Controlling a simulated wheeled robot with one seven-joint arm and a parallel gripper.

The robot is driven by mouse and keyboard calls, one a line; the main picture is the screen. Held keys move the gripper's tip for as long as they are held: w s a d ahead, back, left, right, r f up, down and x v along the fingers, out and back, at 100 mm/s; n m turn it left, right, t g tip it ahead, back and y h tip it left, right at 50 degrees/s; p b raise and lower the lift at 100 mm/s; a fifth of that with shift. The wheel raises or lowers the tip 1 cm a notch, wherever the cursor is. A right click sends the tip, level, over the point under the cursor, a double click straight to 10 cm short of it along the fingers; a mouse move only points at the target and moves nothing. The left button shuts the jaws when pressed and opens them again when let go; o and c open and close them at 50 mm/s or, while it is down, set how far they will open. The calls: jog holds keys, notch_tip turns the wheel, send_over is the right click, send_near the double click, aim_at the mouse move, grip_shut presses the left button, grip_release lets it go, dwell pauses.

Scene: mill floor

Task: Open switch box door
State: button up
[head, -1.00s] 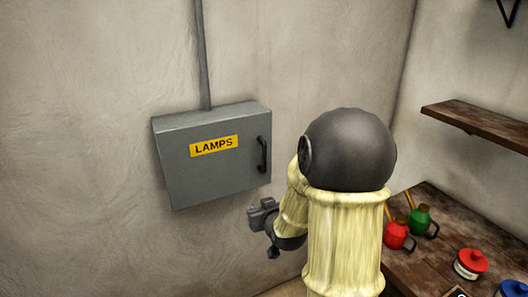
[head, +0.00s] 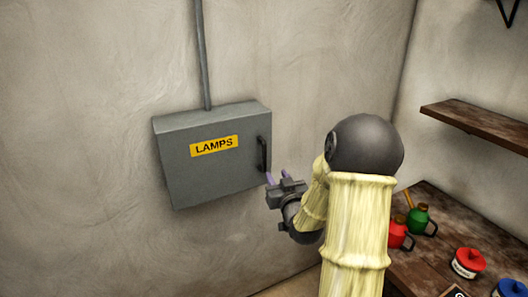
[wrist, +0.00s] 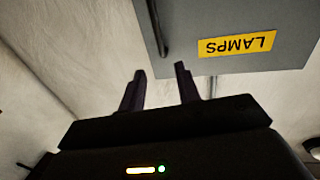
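The grey switch box (head: 195,175) is fixed to the wall, its door shut, with a yellow LAMPS label (head: 214,146). A black vertical bar handle (head: 263,154) sits at the door's right edge. My gripper (head: 277,177) is just below and right of the handle, with its fingers pointing up toward it. In the wrist view, upside down, the two fingers of my gripper (wrist: 160,70) stand apart with nothing between them. The handle (wrist: 158,28) shows beyond the fingertips, apart from them, and the label (wrist: 235,45) is to its right.
A grey conduit (head: 203,50) runs up the wall from the box. At right, a wooden bench (head: 425,262) holds a red oil can (head: 397,234), a green one (head: 419,219) and red-lidded tins (head: 468,264). A wooden shelf (head: 478,125) hangs above. The wall left of the box is bare.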

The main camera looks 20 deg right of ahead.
aim_at(265, 153)
jog(key=w+d+p, duration=0.1)
jog(key=w+p, duration=0.1)
jog(key=w, duration=0.3)
jog(key=w+p, duration=0.1)
jog(key=w, duration=0.4)
jog(key=w+d+p, duration=0.1)
jog(key=w+p, duration=0.1)
jog(key=w, duration=0.3)
jog(key=shift+w+d+p, duration=0.3)
jog(key=shift+c, duration=0.2)
grip_shut()
